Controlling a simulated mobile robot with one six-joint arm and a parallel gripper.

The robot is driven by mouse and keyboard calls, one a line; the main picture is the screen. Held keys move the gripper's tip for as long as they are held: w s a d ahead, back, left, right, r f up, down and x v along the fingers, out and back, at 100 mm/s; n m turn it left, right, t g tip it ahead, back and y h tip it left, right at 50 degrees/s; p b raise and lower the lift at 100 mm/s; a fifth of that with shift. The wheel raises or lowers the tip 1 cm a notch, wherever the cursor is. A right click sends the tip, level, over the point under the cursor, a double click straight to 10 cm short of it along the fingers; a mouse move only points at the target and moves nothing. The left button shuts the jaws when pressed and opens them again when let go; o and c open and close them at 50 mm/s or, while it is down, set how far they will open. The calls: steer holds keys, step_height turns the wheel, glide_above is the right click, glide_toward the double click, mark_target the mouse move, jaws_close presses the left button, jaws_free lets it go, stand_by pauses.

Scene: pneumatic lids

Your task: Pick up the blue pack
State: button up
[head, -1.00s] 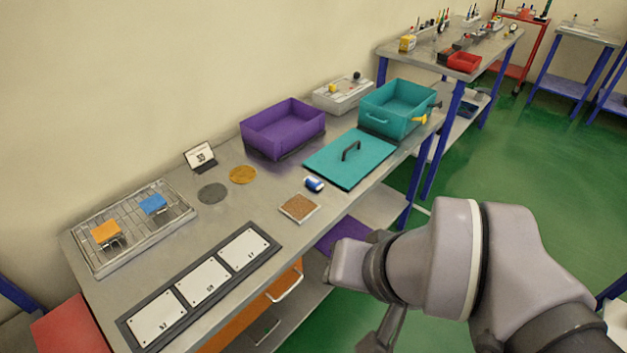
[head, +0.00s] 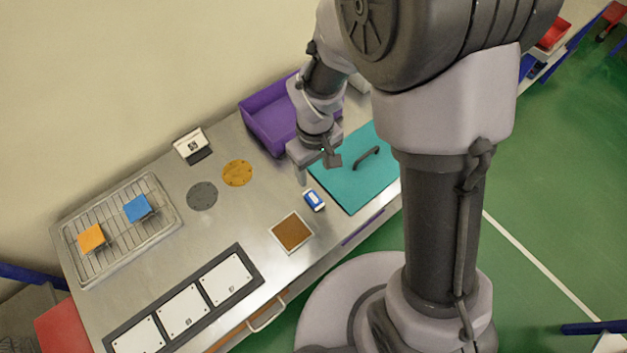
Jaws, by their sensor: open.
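A blue, flat-topped pack (head: 137,208) sits on the wire rack tray (head: 88,277) at the left of the bench, right of an orange pack (head: 92,239). A small blue-and-white item (head: 314,199) lies on the bench beside the teal lid. My gripper (head: 318,172) is open and looks empty. It points down above the bench near the teal lid's left edge, close to the small blue-and-white item and well to the right of the rack. How high it is above the bench is hard to tell.
A purple bin (head: 262,127) stands behind my gripper. The teal lid (head: 352,190) has a raised black handle (head: 367,157). Grey (head: 202,196) and gold discs (head: 237,173), a small sign (head: 191,145), a brown square (head: 291,233) and a framed row of white plates (head: 226,279) lie around. The teal bin is hidden.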

steer(key=b, duration=0.3)
glide_above(313, 198)
steer(key=f, duration=0.8)
steer(key=shift+w+d+f, duration=0.2)
steer(key=shift+w+f, duration=0.1)
steer(key=f, duration=0.1)
steer(key=f+b, duration=0.1)
steer(key=f, duration=0.1)
steer(key=f+b, duration=0.1)
steer(key=shift+s+a+f, duration=0.15)
steer(key=shift+s+f, duration=0.15)
steer(key=shift+w+f, duration=0.1)
steer(key=shift+c, duration=0.8)
jaws_close()
